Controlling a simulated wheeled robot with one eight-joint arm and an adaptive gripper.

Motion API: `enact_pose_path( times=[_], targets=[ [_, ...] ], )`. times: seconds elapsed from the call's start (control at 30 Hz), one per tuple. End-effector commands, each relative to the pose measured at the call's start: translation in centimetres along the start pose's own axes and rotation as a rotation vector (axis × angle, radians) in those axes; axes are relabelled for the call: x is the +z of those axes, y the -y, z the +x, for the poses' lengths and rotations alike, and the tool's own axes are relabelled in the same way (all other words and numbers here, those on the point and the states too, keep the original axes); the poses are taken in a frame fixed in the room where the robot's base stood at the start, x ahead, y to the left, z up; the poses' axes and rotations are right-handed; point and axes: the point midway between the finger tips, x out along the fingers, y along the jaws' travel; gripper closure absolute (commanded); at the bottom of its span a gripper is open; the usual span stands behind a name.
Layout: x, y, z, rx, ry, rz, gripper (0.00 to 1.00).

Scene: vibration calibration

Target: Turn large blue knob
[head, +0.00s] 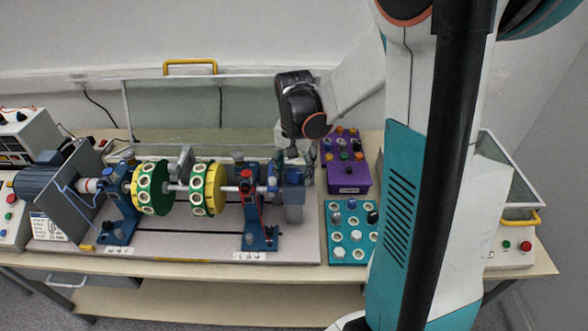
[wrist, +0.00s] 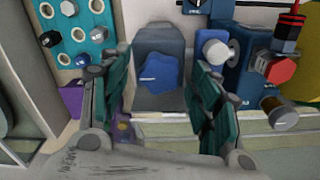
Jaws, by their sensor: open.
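The large blue knob (wrist: 160,72) has a lobed rim and a white pointer line. It sits on a grey-blue block (wrist: 150,98), in the middle of the wrist view. My gripper (wrist: 158,80) is open, with one green-padded finger to the left of the knob and one to the right. Gaps show between the knob and both fingers, and the jaws hold nothing. In the head view my gripper (head: 293,155) points down over the blue unit (head: 293,212) at the right end of the shaft rig.
A purple box with small knobs (head: 347,175) and a teal panel (head: 349,240) stand just right of the rig. A red cap (wrist: 280,70) and a silver knob (wrist: 215,50) are close to the right finger. A clear guard (head: 215,105) stands behind the rig.

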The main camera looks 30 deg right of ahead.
Motion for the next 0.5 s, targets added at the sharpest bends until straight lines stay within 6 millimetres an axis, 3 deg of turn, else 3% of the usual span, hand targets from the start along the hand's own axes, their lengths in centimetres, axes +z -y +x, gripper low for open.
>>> enact_pose_path(
  times=[0.27,0.5],
  targets=[
    [0.0,0.0,-1.3,0.0,0.0,0.0,0.43],
    [0.0,0.0,-5.7,0.0,0.0,0.0,0.43]
  ],
)
